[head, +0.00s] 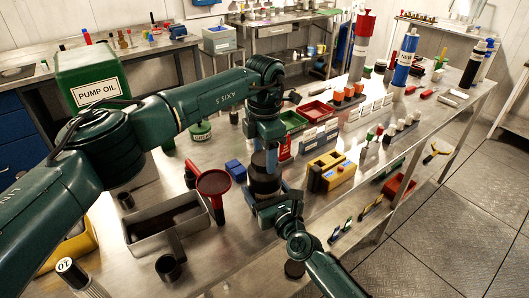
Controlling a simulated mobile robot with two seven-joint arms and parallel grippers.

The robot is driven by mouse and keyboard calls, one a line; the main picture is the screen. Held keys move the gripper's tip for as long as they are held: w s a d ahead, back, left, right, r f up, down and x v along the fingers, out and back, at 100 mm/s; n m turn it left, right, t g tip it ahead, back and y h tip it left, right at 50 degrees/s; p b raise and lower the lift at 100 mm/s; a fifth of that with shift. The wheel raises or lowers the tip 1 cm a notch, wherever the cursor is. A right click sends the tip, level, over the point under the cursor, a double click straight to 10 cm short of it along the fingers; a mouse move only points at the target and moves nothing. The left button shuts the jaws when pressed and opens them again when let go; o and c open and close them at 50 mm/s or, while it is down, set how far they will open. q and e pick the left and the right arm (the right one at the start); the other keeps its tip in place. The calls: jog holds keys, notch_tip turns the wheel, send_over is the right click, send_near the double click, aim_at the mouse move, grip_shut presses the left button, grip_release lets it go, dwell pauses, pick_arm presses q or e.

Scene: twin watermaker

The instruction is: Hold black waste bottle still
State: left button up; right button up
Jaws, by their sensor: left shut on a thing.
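My left arm reaches across the bench from the left and bends down, and its gripper (266,163) is shut on a dark round thing, which looks like the black waste bottle (264,184). The bottle appears upright over the bench. Its upper part is hidden by the gripper. My right arm comes in from the bottom right, and its wrist and gripper (265,205) are close against the bottle's lower part. The right fingers are too small and dark to tell whether they are open or touching it.
A grey metal tray (140,251) and a red round-headed item (214,182) stand to the left. A yellow block (330,172), small blue block (236,170) and green and red bins (317,111) stand near. A green pump oil can (95,92) is at the back left.

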pick_arm(q)
jog(key=n, duration=0.8)
jog(key=shift+n, duration=0.4)
jog(key=n, duration=1.2)
jog(key=shift+n, duration=0.3)
jog(key=n, duration=0.4)
jog(key=shift+r, duration=0.1)
jog(key=n, duration=0.4)
jog(key=shift+r, duration=0.1)
jog(key=shift+r, duration=1)
